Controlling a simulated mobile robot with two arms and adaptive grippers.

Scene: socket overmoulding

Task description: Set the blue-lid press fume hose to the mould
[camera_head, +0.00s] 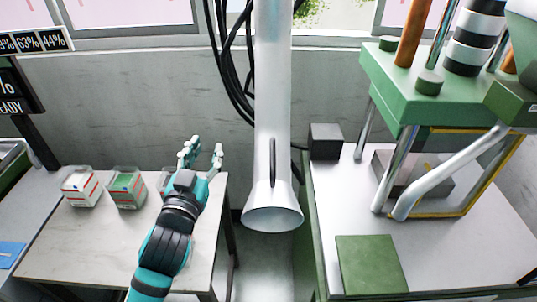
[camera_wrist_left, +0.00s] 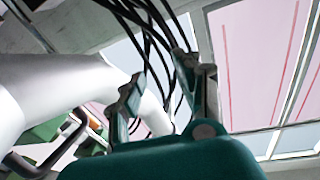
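A white fume hose (camera_head: 272,90) hangs in the middle of the head view and ends in a flared hood (camera_head: 272,212) with a dark upright handle (camera_head: 272,162). My left gripper (camera_head: 203,153) is open and empty, left of the hose and apart from it, above the left table. In the left wrist view the two open fingers (camera_wrist_left: 165,95) have nothing between them that they touch; the white hose (camera_wrist_left: 35,85) shows at left. A grey block (camera_head: 415,180), perhaps the mould, sits inside the green press (camera_head: 430,100). I see no blue lid. My right gripper is not in view.
The left table (camera_head: 80,250) carries small boxes (camera_head: 127,188) in clear trays. Black cables (camera_head: 225,60) hang behind the hose. The right bench (camera_head: 440,245) holds a dark box (camera_head: 325,142) and a green plate (camera_head: 371,264). A slanted grey tube (camera_head: 450,170) stands before the press.

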